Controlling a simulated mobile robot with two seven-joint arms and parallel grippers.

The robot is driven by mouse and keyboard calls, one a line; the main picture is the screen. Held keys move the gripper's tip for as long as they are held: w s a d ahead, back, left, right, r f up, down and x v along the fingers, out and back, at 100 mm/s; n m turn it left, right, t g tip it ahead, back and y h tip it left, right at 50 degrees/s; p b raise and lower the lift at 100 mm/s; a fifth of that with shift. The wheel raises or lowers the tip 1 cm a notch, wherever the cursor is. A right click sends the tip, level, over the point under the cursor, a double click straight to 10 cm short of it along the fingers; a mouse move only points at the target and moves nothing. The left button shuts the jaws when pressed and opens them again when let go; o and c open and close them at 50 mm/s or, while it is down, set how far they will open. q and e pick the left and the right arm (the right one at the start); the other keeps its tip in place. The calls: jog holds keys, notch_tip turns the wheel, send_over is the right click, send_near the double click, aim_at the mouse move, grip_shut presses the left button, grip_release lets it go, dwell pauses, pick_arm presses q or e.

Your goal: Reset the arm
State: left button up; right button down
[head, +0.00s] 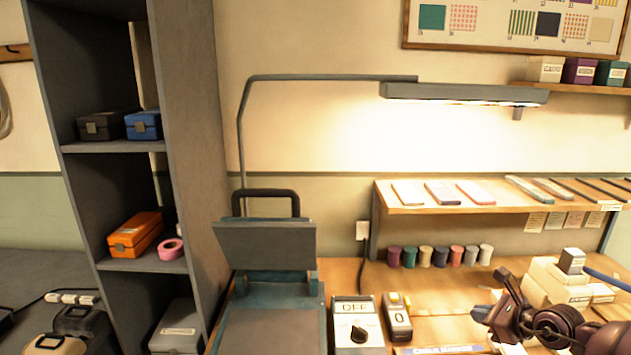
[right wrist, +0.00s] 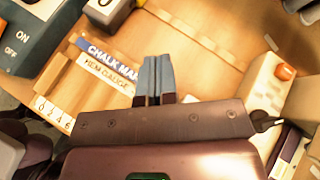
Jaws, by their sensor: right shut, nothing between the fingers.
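My right arm comes in at the lower right of the head view, and its dark gripper (head: 484,313) hangs above the workbench (head: 440,326). In the right wrist view, the two blue-grey fingers of this gripper (right wrist: 154,80) are together with nothing between them. They are over the bench near the blue "CHALK MAR…" label (right wrist: 108,57) and the white "HEM GAUGE" label (right wrist: 103,75). My left gripper is not in view.
A press with a raised lid (head: 266,245) stands left of a dial box reading OFF (head: 358,322) and a small grey device (head: 397,316). Several thread spools (head: 440,257) line the bench's back. Pale boxes (head: 556,285) stand beside my right arm. A tall grey shelf (head: 190,140) is at left.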

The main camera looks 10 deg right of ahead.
jog(key=s+a+r+m+t+y, duration=0.2)
jog(key=s+a+m+t, duration=0.2)
jog(key=a+m, duration=0.45)
jog(key=s+f+m+g+h, duration=0.25)
jog(key=s+m+h, duration=0.35)
jog(key=s+m, duration=0.65)
jog(key=s+f+m+g+h, duration=0.2)
jog(key=s+f+m+h, duration=0.35)
jog(key=m, duration=1.15)
jog(key=s+a+f+m+g+y, duration=0.1)
jog(key=s+a+m+g+y, duration=0.45)
jog(key=s, duration=0.95)
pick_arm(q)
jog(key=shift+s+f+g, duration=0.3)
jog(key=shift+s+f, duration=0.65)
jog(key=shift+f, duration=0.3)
pick_arm(e)
jog(key=w+a+f+t, duration=0.1)
jog(key=w+f+t, duration=0.5)
jog(key=f, duration=0.5)
jog(key=shift+w+a+n+h, duration=0.2)
jog(key=shift+w+n+h, duration=0.2)
jog(key=shift+w, duration=0.25)
